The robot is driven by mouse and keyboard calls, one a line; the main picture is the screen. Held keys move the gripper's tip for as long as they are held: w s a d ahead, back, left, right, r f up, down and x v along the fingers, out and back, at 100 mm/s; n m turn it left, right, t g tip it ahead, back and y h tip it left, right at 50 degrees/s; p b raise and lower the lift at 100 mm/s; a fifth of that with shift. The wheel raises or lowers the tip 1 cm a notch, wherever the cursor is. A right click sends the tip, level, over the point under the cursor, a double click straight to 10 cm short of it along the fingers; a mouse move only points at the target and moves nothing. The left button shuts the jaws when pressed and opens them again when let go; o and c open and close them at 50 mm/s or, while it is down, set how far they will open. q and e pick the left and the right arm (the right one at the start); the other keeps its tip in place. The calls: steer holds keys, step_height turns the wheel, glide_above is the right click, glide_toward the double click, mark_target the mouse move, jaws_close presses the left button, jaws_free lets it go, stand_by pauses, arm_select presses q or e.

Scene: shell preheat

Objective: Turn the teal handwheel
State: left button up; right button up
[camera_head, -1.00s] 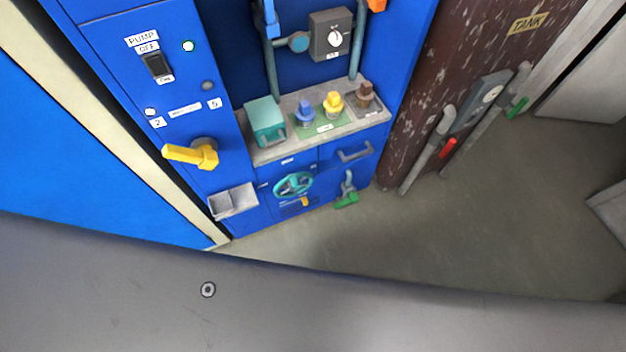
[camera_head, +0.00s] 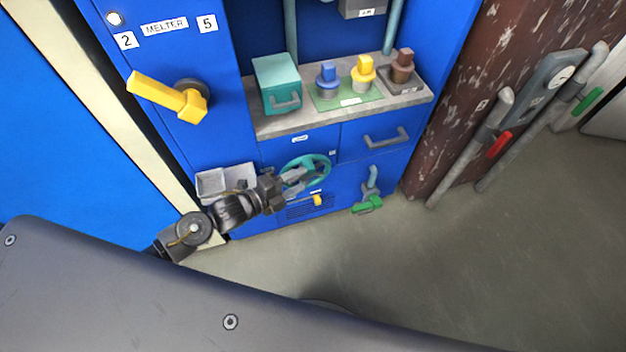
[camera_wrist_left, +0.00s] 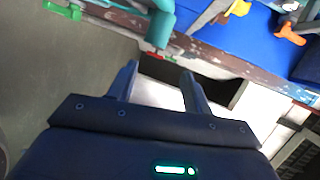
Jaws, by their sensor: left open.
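The teal handwheel (camera_head: 327,166) is on the blue cabinet front below the counter. My left gripper (camera_head: 298,181) is in front of its left and lower part and hides some of the rim and hub. The gripper is open; whether its fingers touch the wheel I cannot tell. In the left wrist view the two fingers of the left gripper (camera_wrist_left: 160,82) stand apart with nothing clearly between them. A teal piece shows beyond them there, and I cannot tell if it is the wheel. My right gripper is not in view.
A yellow lever (camera_head: 168,97) sticks out at the upper left, above a grey tray (camera_head: 210,183). A teal box (camera_head: 277,85) and several coloured plugs stand on the counter. A green-handled valve (camera_head: 367,204) is right of the wheel. Floor at the lower right is clear.

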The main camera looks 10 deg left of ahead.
mark_target(310, 167)
arm_select(q)
steer(key=shift+m+y, duration=0.5)
steer(key=shift+y, duration=0.2)
steer(key=w+f, duration=0.1)
steer(key=w, duration=0.1)
steer(key=w+d, duration=0.1)
steer(key=w, duration=0.2)
steer(key=w+d+f+b, duration=0.1)
steer(key=w, duration=0.1)
steer(key=shift+w+f, duration=0.25)
steer(key=shift+f, duration=0.1)
steer(key=shift+w+d+f, duration=0.2)
steer(key=shift+w+d, duration=0.2)
steer(key=shift+w, duration=0.15)
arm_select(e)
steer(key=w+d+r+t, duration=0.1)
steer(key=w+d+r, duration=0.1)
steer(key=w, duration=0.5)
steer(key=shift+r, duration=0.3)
arm_select(q)
steer(key=shift+c, duration=0.4)
jaws_close()
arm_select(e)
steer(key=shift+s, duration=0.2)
